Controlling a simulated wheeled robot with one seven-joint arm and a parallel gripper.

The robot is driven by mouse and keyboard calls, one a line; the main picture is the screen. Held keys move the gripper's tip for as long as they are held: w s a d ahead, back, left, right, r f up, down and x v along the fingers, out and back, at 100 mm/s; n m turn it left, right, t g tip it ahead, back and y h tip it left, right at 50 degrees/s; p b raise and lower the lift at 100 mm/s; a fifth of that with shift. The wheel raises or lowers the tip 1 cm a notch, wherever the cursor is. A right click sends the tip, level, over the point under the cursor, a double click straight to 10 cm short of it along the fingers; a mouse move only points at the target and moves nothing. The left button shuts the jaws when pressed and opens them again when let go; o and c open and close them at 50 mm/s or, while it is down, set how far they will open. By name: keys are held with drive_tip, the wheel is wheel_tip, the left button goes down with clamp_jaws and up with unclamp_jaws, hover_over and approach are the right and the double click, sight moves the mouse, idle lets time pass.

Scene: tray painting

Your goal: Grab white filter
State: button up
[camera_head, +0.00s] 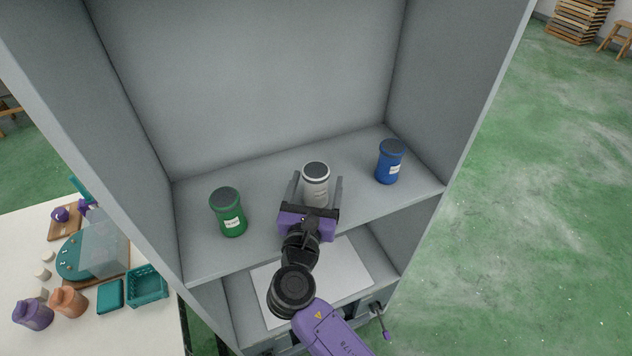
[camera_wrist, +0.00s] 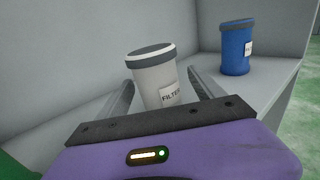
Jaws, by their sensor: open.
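The white filter (camera_head: 316,182) is a pale canister with a dark lid, standing upright on the cabinet shelf between a green and a blue canister. In the wrist view the white filter (camera_wrist: 157,77) shows a label reading "FILTER". My gripper (camera_head: 317,190) is open, with one finger on each side of the white filter. In the wrist view my gripper's fingers (camera_wrist: 160,88) flank the canister, and a gap shows at least on the right side. The canister's lower part is hidden behind the gripper's body.
A green canister (camera_head: 229,212) stands on the shelf to the left, and a blue canister (camera_head: 390,162) stands to the right. The cabinet's side walls and back wall enclose the shelf (camera_head: 262,178). A white table (camera_head: 30,228) with jars and teal baskets is at the left.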

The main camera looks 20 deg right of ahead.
drive_tip(key=shift+x, duration=1.05)
drive_tip(key=shift+a, duration=0.1)
drive_tip(key=c, duration=1.6)
drive_tip(key=shift+o, duration=0.2)
drive_tip(key=shift+r, duration=0.1)
